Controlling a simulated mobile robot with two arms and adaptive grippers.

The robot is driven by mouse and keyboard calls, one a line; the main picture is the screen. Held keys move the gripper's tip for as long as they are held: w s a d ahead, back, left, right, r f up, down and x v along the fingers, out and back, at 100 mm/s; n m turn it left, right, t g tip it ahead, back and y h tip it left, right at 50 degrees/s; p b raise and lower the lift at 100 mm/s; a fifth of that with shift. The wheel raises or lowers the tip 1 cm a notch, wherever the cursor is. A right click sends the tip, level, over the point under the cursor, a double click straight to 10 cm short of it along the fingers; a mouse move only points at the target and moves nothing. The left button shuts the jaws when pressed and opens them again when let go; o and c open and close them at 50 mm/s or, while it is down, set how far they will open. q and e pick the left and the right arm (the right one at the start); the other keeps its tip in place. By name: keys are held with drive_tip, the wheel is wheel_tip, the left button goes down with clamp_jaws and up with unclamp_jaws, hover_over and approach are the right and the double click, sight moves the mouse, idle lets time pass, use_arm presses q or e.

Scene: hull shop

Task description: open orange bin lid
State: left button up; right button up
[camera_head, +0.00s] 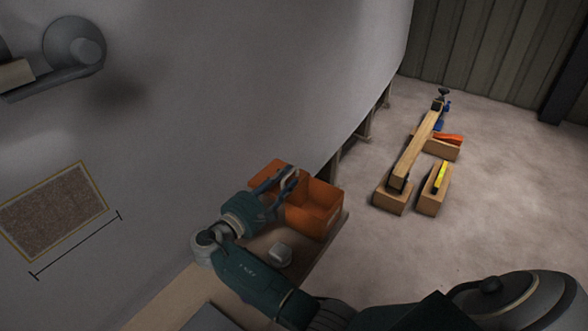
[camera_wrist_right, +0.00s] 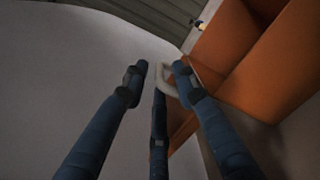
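The orange bin (camera_head: 318,207) stands on a bench shelf against the grey hull in the head view, and its inside shows. The orange lid (camera_head: 266,174) is on its left, raised and partly hidden by my right gripper. In the wrist view, orange panels (camera_wrist_right: 227,45) fill the right side. A pale loop handle (camera_wrist_right: 168,88) is between the fingers there. My right gripper (camera_head: 279,181) is at the lid, with its fingers parted around the handle; the fingers also show in the wrist view (camera_wrist_right: 160,78). A gap shows beside the left finger. My left gripper is out of view.
A small pale object (camera_head: 280,254) lies on the wooden bench (camera_head: 318,252) in front of the bin. Wooden blocks with a long beam (camera_head: 415,150) and a yellow item (camera_head: 440,177) stand on the floor at right. The floor between is clear.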

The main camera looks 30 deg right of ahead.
drive_tip(key=shift+v, duration=2.3)
